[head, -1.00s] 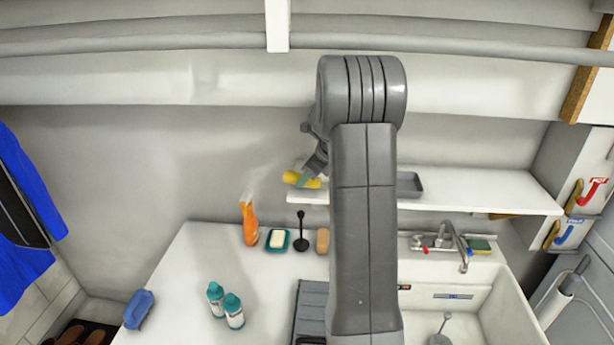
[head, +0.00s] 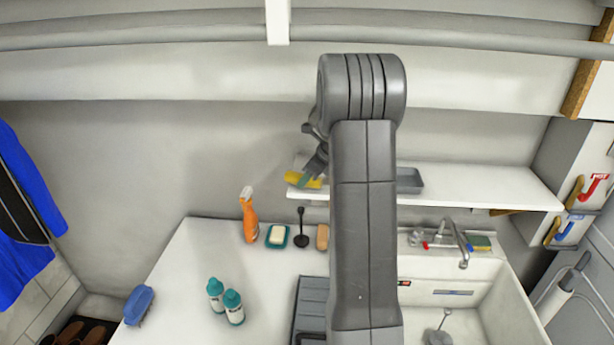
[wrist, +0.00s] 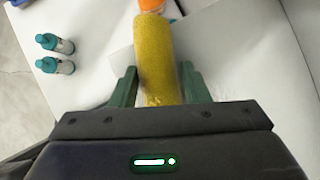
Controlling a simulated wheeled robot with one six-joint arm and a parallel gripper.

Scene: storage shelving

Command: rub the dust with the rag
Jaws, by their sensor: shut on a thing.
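My gripper (wrist: 158,84) is shut on a yellow, rough-textured rag (wrist: 154,50), which stands between its two green fingers in the wrist view. In the head view the rag (head: 301,179) shows as a small yellow piece at the left end of the white wall shelf (head: 480,187). My arm hides part of that shelf. I cannot tell whether the rag touches the shelf. I cannot make out the dust clearly in either view.
Below is a counter (head: 185,290) with an orange spray bottle (head: 249,218), a soap dish (head: 277,236), a black stopper-like tool (head: 301,230) and two teal-capped bottles (head: 225,302). A grey tray (head: 409,181) sits on the shelf. A sink (head: 470,300) is at right.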

